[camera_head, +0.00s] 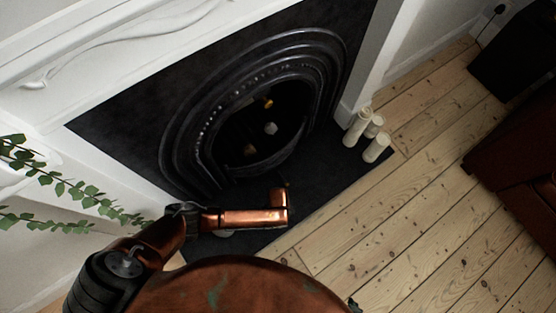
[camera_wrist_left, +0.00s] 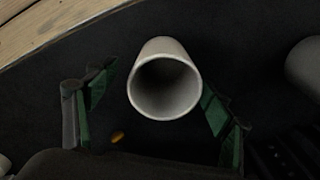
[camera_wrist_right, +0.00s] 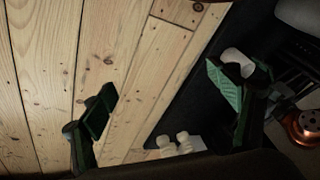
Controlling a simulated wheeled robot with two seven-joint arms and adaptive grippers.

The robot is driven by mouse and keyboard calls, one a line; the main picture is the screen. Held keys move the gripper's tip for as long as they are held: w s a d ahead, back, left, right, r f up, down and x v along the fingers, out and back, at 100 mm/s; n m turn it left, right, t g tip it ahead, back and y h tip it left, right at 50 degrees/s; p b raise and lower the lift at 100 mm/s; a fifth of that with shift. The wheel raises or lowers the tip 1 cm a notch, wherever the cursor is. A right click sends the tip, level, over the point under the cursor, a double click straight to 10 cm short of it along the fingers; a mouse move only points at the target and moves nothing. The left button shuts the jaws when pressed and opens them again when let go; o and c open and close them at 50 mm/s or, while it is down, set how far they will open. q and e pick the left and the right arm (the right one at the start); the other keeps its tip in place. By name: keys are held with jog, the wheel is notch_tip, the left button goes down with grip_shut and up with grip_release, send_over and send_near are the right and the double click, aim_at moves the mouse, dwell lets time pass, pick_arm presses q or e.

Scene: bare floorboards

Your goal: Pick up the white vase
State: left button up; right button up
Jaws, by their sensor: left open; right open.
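The white vase (camera_wrist_left: 165,85) shows in the left wrist view as a pale, hollow cylinder, its round open mouth facing the camera. It stands on a dark surface. My left gripper (camera_wrist_left: 158,115) is open, one green-padded finger to each side of the vase; I cannot tell whether the right finger touches it. In the head view my copper left arm reaches over the dark hearth, and the gripper and vase are hidden. My right gripper (camera_wrist_right: 160,98) is open and empty above the floorboards. A white cylinder (camera_wrist_right: 238,60) shows behind its right finger; I cannot tell if it is the vase.
A black arched fireplace (camera_head: 265,110) is set in a white surround. A leafy plant (camera_head: 70,190) hangs at left. A dark red piece of furniture (camera_head: 520,150) is at right. Bare floorboards (camera_head: 400,220) lie between.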

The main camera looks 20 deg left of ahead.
pick_arm(q)
jog(key=f+b, duration=0.2)
jog(key=f, duration=0.1)
jog(key=f+b, duration=0.1)
jog(key=shift+s+a+f, duration=0.1)
jog(key=shift+s+f, duration=0.05)
jog(key=shift+s, duration=0.2)
jog(key=shift+f+b, duration=0.4)
jog(key=shift+b, duration=0.05)
jog(key=shift+w, duration=0.1)
pick_arm(e)
notch_tip(320, 180, down, 6)
jog(key=w+t, duration=0.2)
jog(key=t, duration=0.1)
jog(key=shift+w+a, duration=0.35)
jog(key=shift+a, duration=0.1)
pick_arm(q)
jog(key=shift+c, duration=0.3)
jog(key=c, duration=1.5)
